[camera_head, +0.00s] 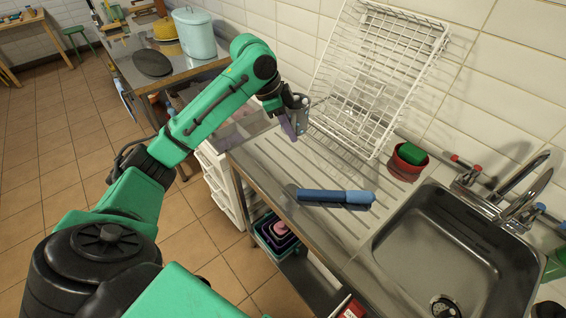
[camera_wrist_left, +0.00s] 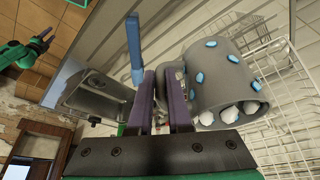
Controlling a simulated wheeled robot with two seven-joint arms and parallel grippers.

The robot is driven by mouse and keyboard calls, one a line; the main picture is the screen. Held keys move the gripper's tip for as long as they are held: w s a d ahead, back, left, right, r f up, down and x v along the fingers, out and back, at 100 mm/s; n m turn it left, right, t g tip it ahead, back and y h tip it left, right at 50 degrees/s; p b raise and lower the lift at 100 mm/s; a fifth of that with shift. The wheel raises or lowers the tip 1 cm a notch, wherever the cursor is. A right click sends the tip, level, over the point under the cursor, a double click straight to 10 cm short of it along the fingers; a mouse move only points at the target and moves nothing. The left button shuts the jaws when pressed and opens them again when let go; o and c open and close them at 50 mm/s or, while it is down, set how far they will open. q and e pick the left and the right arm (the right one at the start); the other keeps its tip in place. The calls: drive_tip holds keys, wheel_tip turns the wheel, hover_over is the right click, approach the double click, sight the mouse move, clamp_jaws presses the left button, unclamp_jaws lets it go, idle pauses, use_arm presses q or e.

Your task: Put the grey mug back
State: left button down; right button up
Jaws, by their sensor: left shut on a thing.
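The grey mug (camera_head: 299,117) has blue spots and is in my left gripper (camera_head: 289,125), above the far left end of the metal draining board (camera_head: 275,165). In the left wrist view the mug (camera_wrist_left: 222,75) lies to the right of the purple fingers of my left gripper (camera_wrist_left: 160,90), with white lumps along its near end. The fingers are shut at the mug's side; the exact grip is partly hidden. A green arm with a dark gripper (camera_wrist_left: 42,40), seemingly my right one, shows small at the upper left of that view; its jaws are unclear.
A white wire dish rack (camera_head: 375,75) leans behind the draining board against the tiles. A red pot (camera_head: 407,163) with a green sponge (camera_head: 411,152) stands near the sink (camera_head: 450,250). White drawers (camera_head: 222,185) stand below left.

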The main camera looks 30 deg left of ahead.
use_arm(q)
wheel_tip(320, 180, down, 15)
drive_tip(key=shift+r+p, duration=0.1)
drive_tip(key=shift+p, duration=1.1)
drive_tip(key=shift+f, duration=0.5)
use_arm(e)
drive_tip(key=r, duration=0.2)
drive_tip(key=shift+s+a+r, duration=0.1)
drive_tip(key=shift+a+r, duration=0.1)
drive_tip(key=shift+r, duration=0.15)
use_arm(q)
drive_tip(key=shift+a, duration=0.1)
drive_tip(key=c, duration=0.8)
unclamp_jaws()
drive_tip(key=shift+f, duration=0.1)
drive_tip(key=shift+c, duration=0.2)
use_arm(e)
drive_tip(key=shift+d, duration=0.35)
